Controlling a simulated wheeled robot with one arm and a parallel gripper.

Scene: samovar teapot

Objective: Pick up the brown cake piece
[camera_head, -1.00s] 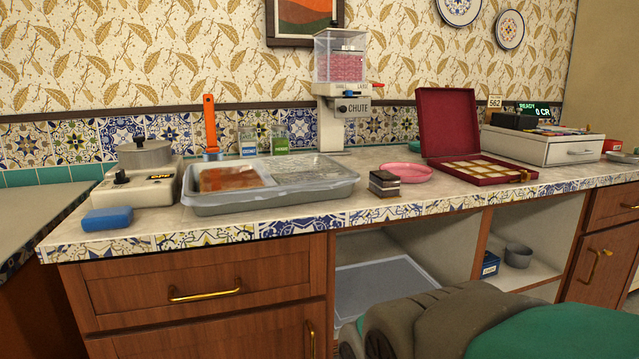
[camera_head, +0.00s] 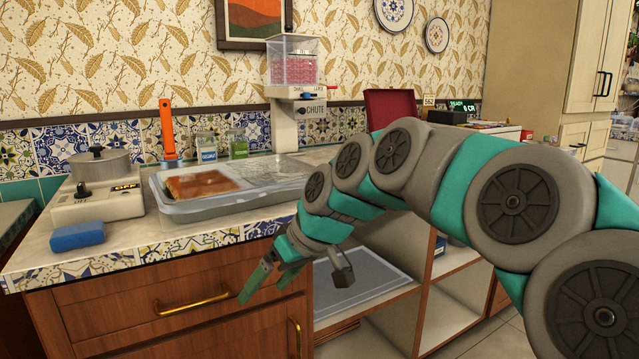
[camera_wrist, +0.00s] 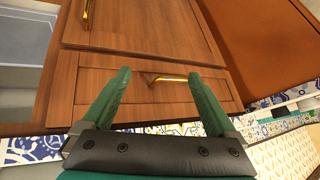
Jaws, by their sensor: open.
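The small dark brown layered cake piece, seen earlier on the counter to the right of the tray, is hidden behind my arm in the head view now. A flat reddish-brown slab (camera_head: 200,185) lies in the left part of the grey tray (camera_head: 215,212). My gripper (camera_head: 264,290) is open and empty, in front of the drawers and below the counter edge. In the wrist view, both green fingers (camera_wrist: 158,76) are spread apart, with a brown drawer front (camera_wrist: 150,98) beyond them and no cake piece in sight.
A blue sponge (camera_head: 77,236) and a hot plate with a pot (camera_head: 98,166) stand left of the tray. A chute dispenser (camera_head: 287,120) stands behind it. My arm covers the counter's right part. A brass drawer handle (camera_head: 193,306) sticks out below.

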